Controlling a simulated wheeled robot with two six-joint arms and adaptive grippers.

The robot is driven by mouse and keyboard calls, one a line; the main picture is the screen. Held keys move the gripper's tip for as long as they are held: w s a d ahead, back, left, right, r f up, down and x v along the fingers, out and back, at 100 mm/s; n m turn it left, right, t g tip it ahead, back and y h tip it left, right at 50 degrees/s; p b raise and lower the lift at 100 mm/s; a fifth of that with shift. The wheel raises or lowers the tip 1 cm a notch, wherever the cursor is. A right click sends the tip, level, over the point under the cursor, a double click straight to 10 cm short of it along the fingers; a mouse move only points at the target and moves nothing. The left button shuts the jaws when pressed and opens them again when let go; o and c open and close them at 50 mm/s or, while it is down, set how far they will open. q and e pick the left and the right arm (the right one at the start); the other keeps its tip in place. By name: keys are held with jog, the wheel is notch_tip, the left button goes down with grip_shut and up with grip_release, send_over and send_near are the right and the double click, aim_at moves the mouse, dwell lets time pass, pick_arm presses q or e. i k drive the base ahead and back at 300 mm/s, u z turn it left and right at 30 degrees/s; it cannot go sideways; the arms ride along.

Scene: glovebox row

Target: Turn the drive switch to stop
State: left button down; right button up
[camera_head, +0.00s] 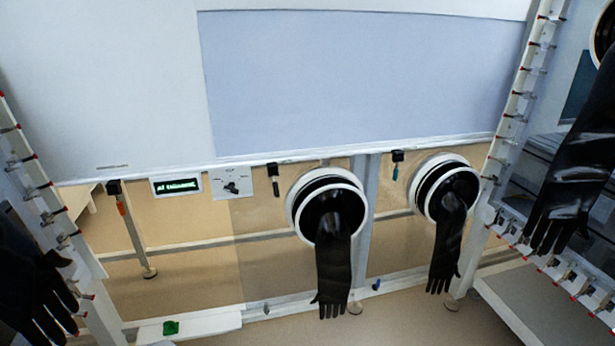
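The drive switch (231,187) is a dark rotary knob on a small light plate, on the front of the glovebox just below the wide white panel, left of the picture's middle. The plate has small markings that are too fine to read. I cannot tell which position the knob points to. A small display (177,185) with green characters on black sits just left of the switch plate; its text is not legible. Neither of my grippers is in view, and nothing covers the switch.
Two round glove ports hang black gloves, the nearer-to-middle glove (333,268) and another further right (447,245). More black gloves hang at the left (40,295) and right (570,165) edges. A green object (170,327) lies on a white ledge. The space before the switch is clear.

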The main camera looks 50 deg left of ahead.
aim_at(228, 188)
jog(key=u, duration=0.2)
jog(key=i, duration=0.8)
jog(key=u, duration=0.6)
